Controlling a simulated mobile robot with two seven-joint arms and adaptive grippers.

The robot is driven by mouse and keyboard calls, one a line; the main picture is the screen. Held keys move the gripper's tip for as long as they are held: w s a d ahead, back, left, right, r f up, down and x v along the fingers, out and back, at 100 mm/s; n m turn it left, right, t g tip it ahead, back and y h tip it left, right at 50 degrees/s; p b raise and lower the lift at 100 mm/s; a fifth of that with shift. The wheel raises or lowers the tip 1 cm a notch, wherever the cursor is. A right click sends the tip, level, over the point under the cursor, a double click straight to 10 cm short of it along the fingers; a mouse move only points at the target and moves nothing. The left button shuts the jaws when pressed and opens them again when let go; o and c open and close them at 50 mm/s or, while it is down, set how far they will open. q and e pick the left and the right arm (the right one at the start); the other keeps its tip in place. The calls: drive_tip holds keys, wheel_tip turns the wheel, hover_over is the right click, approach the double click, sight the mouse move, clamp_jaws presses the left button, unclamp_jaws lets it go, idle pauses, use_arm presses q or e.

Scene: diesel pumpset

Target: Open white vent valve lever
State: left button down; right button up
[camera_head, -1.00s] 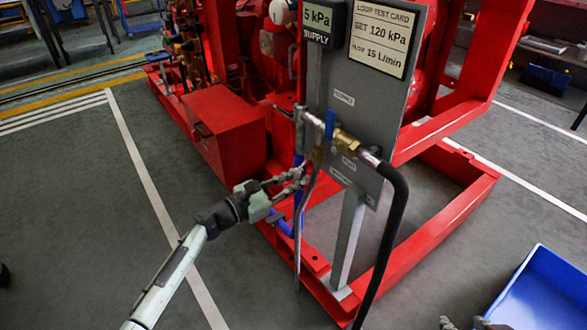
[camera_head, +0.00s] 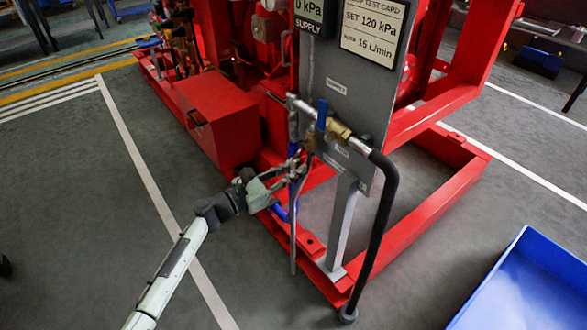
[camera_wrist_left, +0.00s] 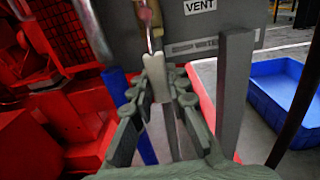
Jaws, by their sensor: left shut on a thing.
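The white vent valve lever (camera_wrist_left: 157,76) hangs below the VENT label (camera_wrist_left: 199,5) in the left wrist view, pointing down. My left gripper (camera_wrist_left: 157,88) is shut on it, with a finger on each side. In the head view my left gripper (camera_head: 297,172) reaches the lower left edge of the grey panel (camera_head: 342,82); its fingers hide the lever there. The display (camera_head: 310,14) on the panel reads 0 kPa. My right gripper is not in view.
A blue-handled valve (camera_head: 322,114) and brass fitting sit above my gripper, with a black hose (camera_head: 388,215) running down to the floor. The red frame (camera_head: 440,208) surrounds the panel post. A blue bin (camera_head: 530,285) stands at lower right. Floor at left is clear.

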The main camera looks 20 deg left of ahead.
use_arm(q)
drive_tip(key=c, duration=1.4)
unclamp_jaws()
drive_tip(key=shift+c, duration=0.2)
drive_tip(key=shift+s, duration=0.1)
drive_tip(key=v, duration=1.2)
